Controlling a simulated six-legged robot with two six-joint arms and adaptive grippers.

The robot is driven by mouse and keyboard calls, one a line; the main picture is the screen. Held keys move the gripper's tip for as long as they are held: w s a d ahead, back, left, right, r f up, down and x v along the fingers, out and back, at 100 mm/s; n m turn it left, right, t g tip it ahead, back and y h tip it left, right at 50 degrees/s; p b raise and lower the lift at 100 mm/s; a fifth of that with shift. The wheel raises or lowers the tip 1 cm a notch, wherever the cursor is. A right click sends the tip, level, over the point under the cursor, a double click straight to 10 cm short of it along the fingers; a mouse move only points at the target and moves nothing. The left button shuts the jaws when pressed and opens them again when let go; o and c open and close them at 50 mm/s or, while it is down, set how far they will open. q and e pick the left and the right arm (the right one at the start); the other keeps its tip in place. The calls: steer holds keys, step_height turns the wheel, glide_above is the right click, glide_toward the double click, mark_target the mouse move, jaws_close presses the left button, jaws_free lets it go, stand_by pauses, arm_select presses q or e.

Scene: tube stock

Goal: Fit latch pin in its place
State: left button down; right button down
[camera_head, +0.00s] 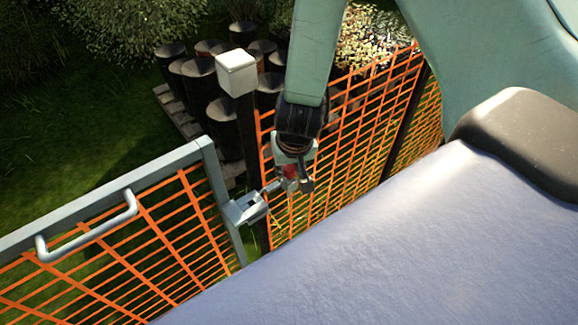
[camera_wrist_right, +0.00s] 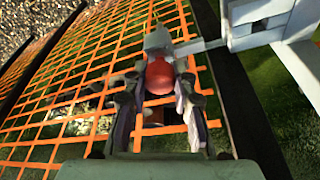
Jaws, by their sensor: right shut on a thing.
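The latch pin (camera_wrist_right: 190,47) is a grey rod with a grey block and a red ball-shaped knob (camera_wrist_right: 160,76) at its end. My right gripper (camera_head: 296,180) is shut on the latch pin by its knob end, and the knob shows between the two fingers in the right wrist view. The rod points sideways at the grey latch (camera_head: 247,207) on the gate's upright. The rod's tip is at the latch's edge; I cannot tell whether it is inside. The latch also shows at the upper right of the right wrist view (camera_wrist_right: 262,24). My left gripper is not in view.
The grey gate (camera_head: 205,165) with orange mesh and a handle (camera_head: 90,228) stands at left. A dark post with a white cap (camera_head: 236,72) and an orange mesh fence (camera_head: 350,120) are close to my right arm.

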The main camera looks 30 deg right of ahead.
steer(key=c, duration=1.3)
jaws_free()
steer(key=shift+s, duration=0.1)
steer(key=o, duration=0.3)
steer(key=shift+r, duration=0.1)
steer(key=v, duration=1.1)
steer(key=shift+r, duration=0.35)
steer(key=shift+s+a, duration=0.1)
steer(key=shift+s, duration=0.05)
